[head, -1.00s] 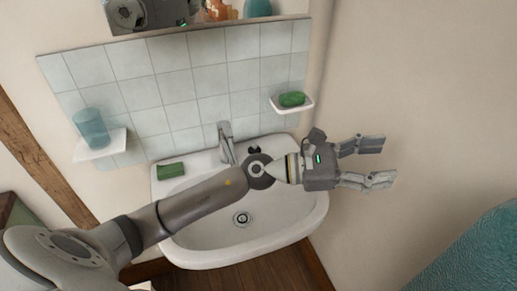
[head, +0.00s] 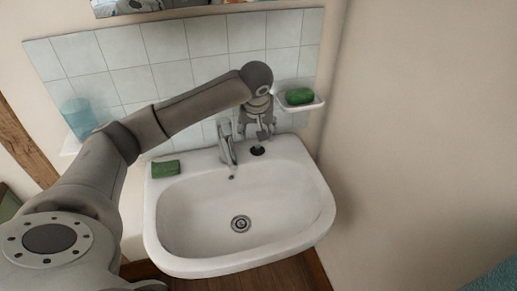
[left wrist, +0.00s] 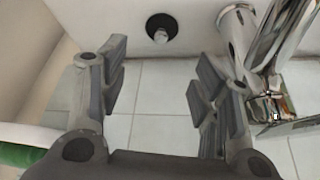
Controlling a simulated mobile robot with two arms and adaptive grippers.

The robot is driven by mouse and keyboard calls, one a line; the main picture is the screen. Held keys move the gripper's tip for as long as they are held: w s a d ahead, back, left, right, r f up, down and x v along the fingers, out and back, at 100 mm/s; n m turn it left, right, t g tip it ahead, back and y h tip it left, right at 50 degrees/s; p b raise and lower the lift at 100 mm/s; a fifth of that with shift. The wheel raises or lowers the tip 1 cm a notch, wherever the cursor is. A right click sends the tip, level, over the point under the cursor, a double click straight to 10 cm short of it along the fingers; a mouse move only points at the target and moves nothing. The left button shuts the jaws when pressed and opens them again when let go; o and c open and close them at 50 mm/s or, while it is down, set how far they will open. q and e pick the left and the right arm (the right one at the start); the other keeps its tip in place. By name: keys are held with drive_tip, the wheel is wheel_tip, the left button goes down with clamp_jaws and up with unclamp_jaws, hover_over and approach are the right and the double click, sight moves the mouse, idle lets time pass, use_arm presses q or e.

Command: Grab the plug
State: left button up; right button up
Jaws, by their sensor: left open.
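The small black plug (head: 257,151) lies on the back rim of the white sink (head: 322,205), just right of the chrome tap (head: 227,145). In the left wrist view the plug (left wrist: 161,28) is at the top middle, beyond the fingertips and between their lines. My left gripper (head: 257,136) points down just above and behind the plug. In the left wrist view its fingers (left wrist: 160,72) are apart, with nothing between them. My right gripper is in neither view.
The chrome tap (left wrist: 240,32) stands close beside my right-hand finger in the left wrist view. A green soap (head: 299,96) sits in a wall dish to the right. A green sponge (head: 165,167) lies on the sink's left rim. A blue cup (head: 78,117) stands at the left.

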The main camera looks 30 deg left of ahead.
sight(257, 145)
use_arm(q)
drive_tip(key=x, duration=0.3)
drive_tip(key=shift+f, duration=0.15)
drive_tip(key=shift+p+x, duration=0.85)
drive_tip(key=shift+x, duration=1.9)
drive_tip(key=shift+s, duration=0.2)
clamp_jaws()
